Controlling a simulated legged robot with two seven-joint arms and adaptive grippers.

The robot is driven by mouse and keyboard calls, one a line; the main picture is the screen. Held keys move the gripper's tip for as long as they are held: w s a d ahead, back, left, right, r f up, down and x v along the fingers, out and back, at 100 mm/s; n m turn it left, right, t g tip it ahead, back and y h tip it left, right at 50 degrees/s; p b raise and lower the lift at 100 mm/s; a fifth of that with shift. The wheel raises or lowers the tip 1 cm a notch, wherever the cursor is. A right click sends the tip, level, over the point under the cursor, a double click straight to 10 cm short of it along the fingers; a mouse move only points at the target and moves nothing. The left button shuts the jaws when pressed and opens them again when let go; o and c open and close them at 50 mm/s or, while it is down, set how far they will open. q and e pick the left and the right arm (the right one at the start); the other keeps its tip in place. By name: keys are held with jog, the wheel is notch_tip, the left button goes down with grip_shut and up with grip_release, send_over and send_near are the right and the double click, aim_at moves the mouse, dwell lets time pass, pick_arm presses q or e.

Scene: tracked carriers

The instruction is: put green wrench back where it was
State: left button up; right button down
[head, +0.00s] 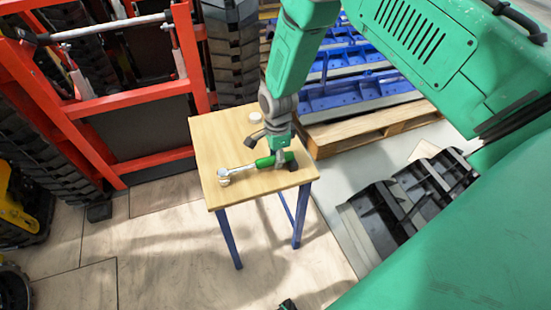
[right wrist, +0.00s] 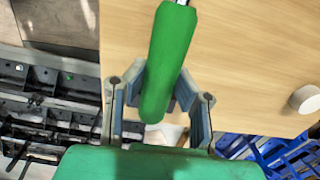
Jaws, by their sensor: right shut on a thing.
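The green wrench (head: 240,171) has a green handle and a metal shaft and head that point left over the small wooden table (head: 215,143). My right gripper (head: 274,158) reaches down from above and is shut on the handle. In the right wrist view the green handle (right wrist: 170,60) runs up between the two fingers (right wrist: 160,108), and the wrench head is out of frame. The wrench is at or just above the tabletop; I cannot tell if it touches. My left gripper is not in view.
A small white round object (head: 255,117) stands at the table's back edge; it also shows in the right wrist view (right wrist: 305,99). A red frame (head: 130,103) is at the left. A wooden pallet (head: 365,133) with blue parts is behind right. Black track parts (head: 405,200) lie right of the table.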

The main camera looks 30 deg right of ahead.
jog(key=c, duration=1.3)
grip_release()
jog(key=shift+c, duration=0.2)
jog(key=shift+r, duration=0.1)
notch_tip(320, 180, up, 12)
jog(key=p, duration=0.2)
jog(key=s+a+f+n, duration=0.1)
jog(key=s+f+n, duration=0.5)
jog(key=s, duration=0.3)
jog(key=s+a+f+n, duration=0.1)
jog(key=s+f+n, duration=0.45)
jog(key=s, duration=0.25)
jog(key=s+a+n, duration=0.1)
jog(key=s+n, duration=0.9)
jog(key=s, duration=0.3)
jog(key=shift+a+t, duration=0.25)
jog(key=shift+t, duration=0.05)
